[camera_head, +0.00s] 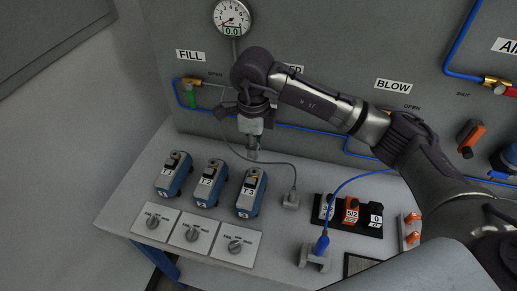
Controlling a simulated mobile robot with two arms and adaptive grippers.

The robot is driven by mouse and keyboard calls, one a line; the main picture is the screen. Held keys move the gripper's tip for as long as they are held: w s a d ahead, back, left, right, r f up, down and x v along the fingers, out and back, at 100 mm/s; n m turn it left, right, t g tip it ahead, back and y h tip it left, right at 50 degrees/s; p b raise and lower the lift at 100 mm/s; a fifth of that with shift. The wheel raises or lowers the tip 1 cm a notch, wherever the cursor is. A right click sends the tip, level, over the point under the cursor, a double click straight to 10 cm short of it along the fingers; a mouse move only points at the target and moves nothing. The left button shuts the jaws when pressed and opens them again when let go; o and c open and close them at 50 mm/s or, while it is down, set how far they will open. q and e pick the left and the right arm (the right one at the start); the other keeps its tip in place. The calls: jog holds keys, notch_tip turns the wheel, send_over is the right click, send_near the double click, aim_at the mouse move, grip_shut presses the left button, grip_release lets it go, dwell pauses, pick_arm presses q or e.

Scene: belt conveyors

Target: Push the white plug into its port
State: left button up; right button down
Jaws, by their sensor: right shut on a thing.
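My right gripper (253,156) reaches in from the right and points down in front of the grey panel, above the back of the bench. It is shut on a small pale piece, which I take to be the white plug; the fingers hide most of it. A thin grey cable (270,161) curves past the gripper to a small grey block (291,201) on the bench. I cannot make out the port or how the plug stands to it. My left gripper is out of view.
A blue plug (322,244) sits in a grey holder (315,261). A black switch strip (364,228) lies behind it. A gauge (232,16) hangs above.

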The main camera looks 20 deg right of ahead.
jog(key=shift+w+a, duration=0.2)
jog(key=shift+s+d+f+b, duration=0.15)
jog(key=shift+f+b, duration=0.15)
jog(key=shift+f, duration=0.25)
jog(key=shift+s+f+b, duration=0.1)
jog(key=shift+f+b, duration=0.15)
jog(key=shift+f, duration=0.25)
jog(key=shift+w+f+b, duration=0.1)
jog(key=shift+f+b, duration=0.35)
jog(key=shift+f, duration=0.6)
jog(key=shift+f+b, duration=0.1)
jog(key=shift+b, duration=0.45)
jog(key=shift+f, duration=0.1)
jog(key=shift+f+b, duration=0.3)
jog(key=shift+b, duration=0.3)
jog(key=shift+f, duration=0.1)
jog(key=shift+b, duration=0.35)
